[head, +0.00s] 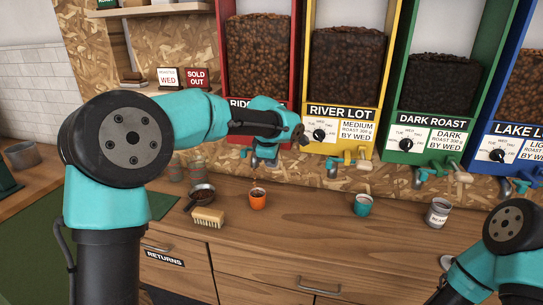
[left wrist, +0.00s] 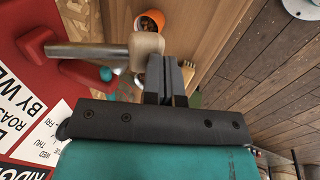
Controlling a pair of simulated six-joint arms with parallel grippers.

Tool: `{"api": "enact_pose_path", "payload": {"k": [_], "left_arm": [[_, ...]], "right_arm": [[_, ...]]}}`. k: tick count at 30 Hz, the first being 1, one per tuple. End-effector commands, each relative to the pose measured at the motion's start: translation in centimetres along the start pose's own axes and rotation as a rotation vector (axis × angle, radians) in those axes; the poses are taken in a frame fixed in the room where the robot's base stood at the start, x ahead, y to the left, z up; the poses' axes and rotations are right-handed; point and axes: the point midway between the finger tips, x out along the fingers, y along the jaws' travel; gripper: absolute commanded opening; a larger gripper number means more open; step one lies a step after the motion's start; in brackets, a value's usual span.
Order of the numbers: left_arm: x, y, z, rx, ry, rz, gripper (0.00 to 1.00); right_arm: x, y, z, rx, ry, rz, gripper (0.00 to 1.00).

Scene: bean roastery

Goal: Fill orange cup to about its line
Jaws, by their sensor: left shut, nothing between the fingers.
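The orange cup (head: 258,199) stands upright on the wooden counter below the red dispenser, with dark beans inside; its line cannot be made out. In the left wrist view the cup (left wrist: 152,20) shows beyond my fingers. My left gripper (head: 270,158) is at the red dispenser's outlet, above the cup. In the left wrist view its dark fingers (left wrist: 170,80) are shut and empty, close beside the pale knob (left wrist: 146,48) on a metal lever; I cannot tell whether they touch. My right arm shows at the lower right, its gripper out of view.
A teal cup (head: 362,205) and a labelled can (head: 438,212) stand to the right on the counter. A brush (head: 208,217) and a dark pan (head: 201,193) lie left of the orange cup. Yellow, green and blue dispensers line the back. The front counter is mostly clear.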

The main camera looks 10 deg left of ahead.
Motion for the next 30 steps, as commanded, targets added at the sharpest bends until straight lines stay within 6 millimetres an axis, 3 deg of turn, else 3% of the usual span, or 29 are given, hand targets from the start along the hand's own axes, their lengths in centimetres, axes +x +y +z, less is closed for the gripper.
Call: {"api": "enact_pose_path", "payload": {"k": [18, 23, 30], "left_arm": [[-11.4, -1.8, 0.2, 0.003, -0.004, 0.017, 0.00], [-12.9, -2.1, 0.2, 0.003, -0.004, 0.016, 0.00], [-13.2, -2.2, 0.2, 0.003, -0.003, 0.015, 0.00]], "right_arm": [[0.0, 0.0, 0.0, 0.000, 0.000, 0.000, 0.43], [0.0, 0.0, 0.0, 0.000, 0.000, 0.000, 0.43], [0.0, 0.0, 0.0, 0.000, 0.000, 0.000, 0.43]]}}
